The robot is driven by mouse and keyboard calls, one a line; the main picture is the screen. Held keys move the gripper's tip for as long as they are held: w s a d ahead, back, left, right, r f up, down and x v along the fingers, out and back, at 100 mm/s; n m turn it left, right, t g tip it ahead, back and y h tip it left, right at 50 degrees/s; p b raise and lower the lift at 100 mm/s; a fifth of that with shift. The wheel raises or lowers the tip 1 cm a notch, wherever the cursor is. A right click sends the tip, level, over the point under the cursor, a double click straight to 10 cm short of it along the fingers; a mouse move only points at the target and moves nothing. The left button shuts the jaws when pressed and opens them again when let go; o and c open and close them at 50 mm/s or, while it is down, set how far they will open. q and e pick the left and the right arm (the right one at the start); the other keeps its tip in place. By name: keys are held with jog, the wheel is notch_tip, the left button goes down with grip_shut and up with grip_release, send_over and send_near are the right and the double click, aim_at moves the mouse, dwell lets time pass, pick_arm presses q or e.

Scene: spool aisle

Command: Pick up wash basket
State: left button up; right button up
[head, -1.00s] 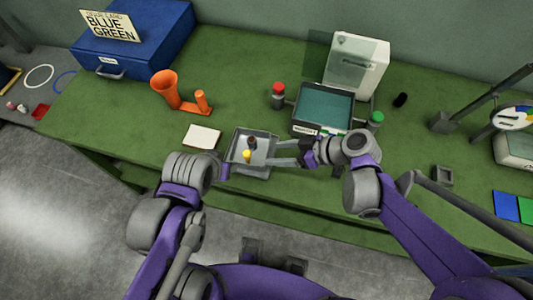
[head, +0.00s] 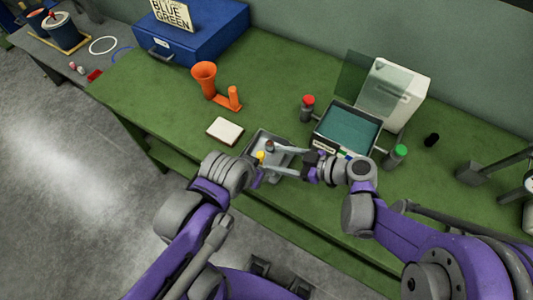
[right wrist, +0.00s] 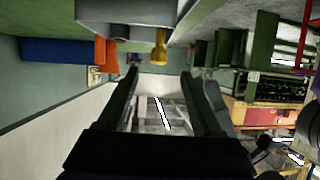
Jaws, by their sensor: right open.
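A small grey tray (head: 262,136) near the front edge of the green table holds a yellow-topped piece (head: 260,156) and a dark brown-topped piece (head: 269,145). I cannot tell for sure which thing is the wash basket. My right gripper (head: 274,159) is open, its two fingers reaching left over the tray, with nothing clearly held. The right wrist view shows the fingers (right wrist: 160,80) apart, with the yellow piece (right wrist: 160,48) beyond them. My left gripper (head: 257,176) is at the tray's left front side; its jaws are mostly hidden.

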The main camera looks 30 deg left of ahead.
aim_at(262, 154)
jog(key=x, duration=0.5)
jog(key=shift+w+a, duration=0.15)
jog(key=shift+w, duration=0.05)
grip_shut()
dwell(1.2)
